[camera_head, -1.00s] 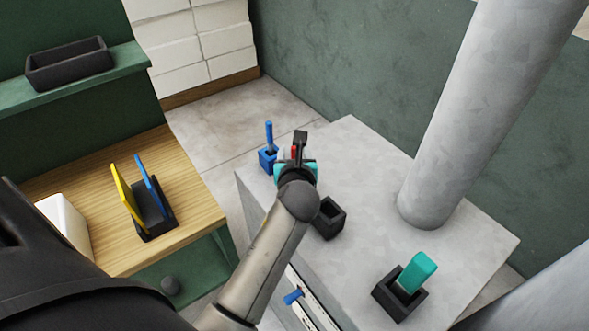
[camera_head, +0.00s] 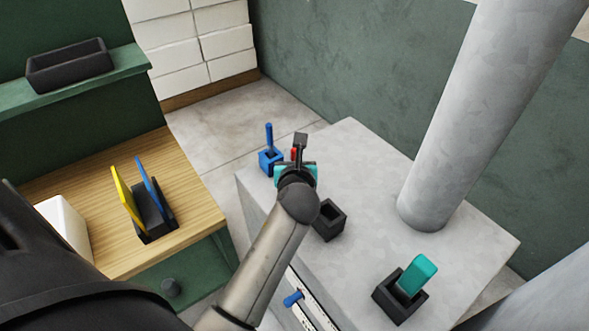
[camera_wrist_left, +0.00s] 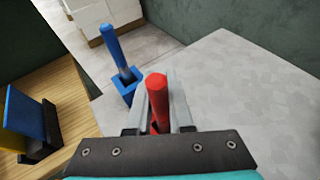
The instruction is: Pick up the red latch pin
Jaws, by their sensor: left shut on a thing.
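The red latch pin (camera_wrist_left: 157,98) stands upright between the fingers of my left gripper (camera_wrist_left: 163,82) in the left wrist view. The gripper is shut on it. In the head view only a small red part of the pin (camera_head: 294,154) shows beside my left gripper (camera_head: 299,150), above the grey block's far left part. My wrist hides the pin's lower end and whatever is under it. My right gripper is not in view.
A blue pin (camera_head: 269,136) stands in a blue holder (camera_head: 270,162) close left of the gripper. An empty black holder (camera_head: 330,220) and a black holder (camera_head: 398,298) with a teal block (camera_head: 418,272) sit on the grey block (camera_head: 370,185). A thick grey column (camera_head: 480,110) rises at right.

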